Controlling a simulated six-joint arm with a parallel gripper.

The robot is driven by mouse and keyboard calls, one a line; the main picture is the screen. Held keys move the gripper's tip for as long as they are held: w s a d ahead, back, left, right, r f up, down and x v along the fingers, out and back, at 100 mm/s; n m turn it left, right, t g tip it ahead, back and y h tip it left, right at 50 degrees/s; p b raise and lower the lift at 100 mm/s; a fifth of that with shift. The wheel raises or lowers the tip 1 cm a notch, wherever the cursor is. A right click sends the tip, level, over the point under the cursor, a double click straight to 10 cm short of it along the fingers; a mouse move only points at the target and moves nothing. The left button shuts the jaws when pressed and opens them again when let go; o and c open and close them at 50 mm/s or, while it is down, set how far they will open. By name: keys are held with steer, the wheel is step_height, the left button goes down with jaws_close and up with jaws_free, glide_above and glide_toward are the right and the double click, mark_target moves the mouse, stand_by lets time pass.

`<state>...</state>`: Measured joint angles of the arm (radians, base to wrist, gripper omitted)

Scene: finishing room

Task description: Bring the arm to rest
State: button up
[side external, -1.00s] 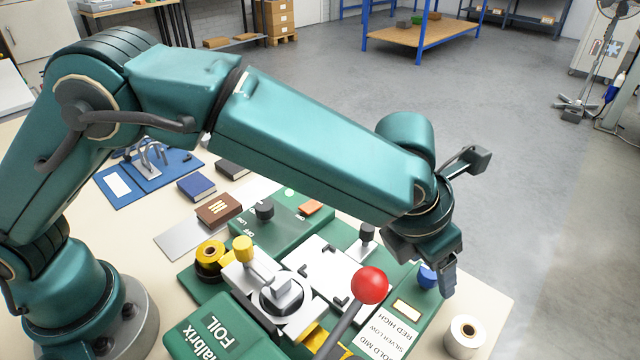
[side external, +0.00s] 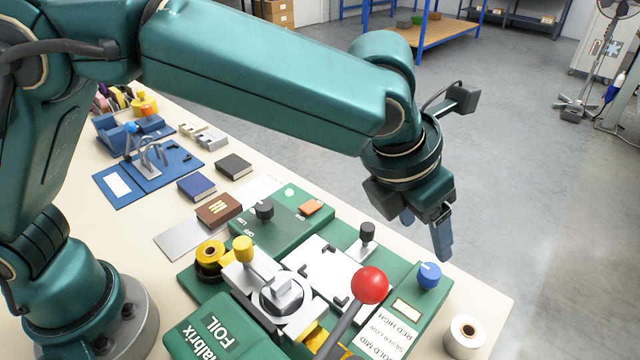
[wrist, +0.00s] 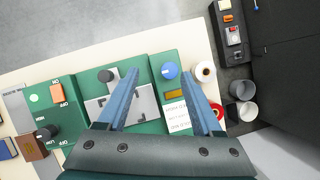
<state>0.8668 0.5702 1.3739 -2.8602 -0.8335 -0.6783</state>
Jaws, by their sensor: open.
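My gripper (side external: 428,238) is open and empty, with its fingers pointing down above the right end of the green foil machine (side external: 225,330). In the wrist view my gripper (wrist: 163,100) shows two blue-grey fingers spread apart with nothing between them. Below them are the machine's light plate (wrist: 140,103) and its blue knob (wrist: 169,71). The blue knob also shows in the side view (side external: 429,274), just below the fingertips and apart from them. The red ball-ended lever (side external: 369,285) stands at the machine's front.
A white roll (side external: 465,334) stands right of the machine. A brown book (side external: 219,209), a blue book (side external: 196,187) and a dark book (side external: 233,166) lie behind it on the table. A blue fixture (side external: 150,172) stands farther back. Open floor lies beyond the table's right edge.

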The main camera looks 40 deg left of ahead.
steer(key=w+a+r+t+y, duration=0.1)
steer(key=w+a+r+t, duration=0.25)
steer(key=a+r, duration=0.4)
steer(key=w+a+r+t, duration=0.3)
steer(key=w+a+r, duration=0.1)
steer(key=a+r, duration=0.4)
steer(key=s+a+r+m+t, duration=0.2)
steer(key=r+m+t, duration=0.1)
steer(key=r+m, duration=0.3)
steer(key=s+a+r+m+t, duration=0.1)
steer(key=a+r+m+t, duration=0.15)
steer(key=r, duration=0.55)
steer(key=s+d+f+m+g+h, duration=0.1)
steer(key=s+d+f+m+h, duration=0.2)
steer(key=m, duration=0.4)
steer(key=s+d+f+m+g+h, duration=0.1)
steer(key=s+f+m, duration=0.2)
steer(key=s+m, duration=0.35)
steer(key=s+a+f+m+g+y, duration=0.2)
steer(key=s+a+f+m+g, duration=0.1)
steer(key=f, duration=0.7)
steer(key=s+a+f+m+g+y, duration=0.2)
steer(key=s+f+m+g, duration=0.4)
steer(key=s+f, duration=0.3)
steer(key=shift+s+a+f+m+y, duration=0.2)
steer(key=shift+a+f+m+y, duration=0.2)
steer(key=shift+a+f+m, duration=0.15)
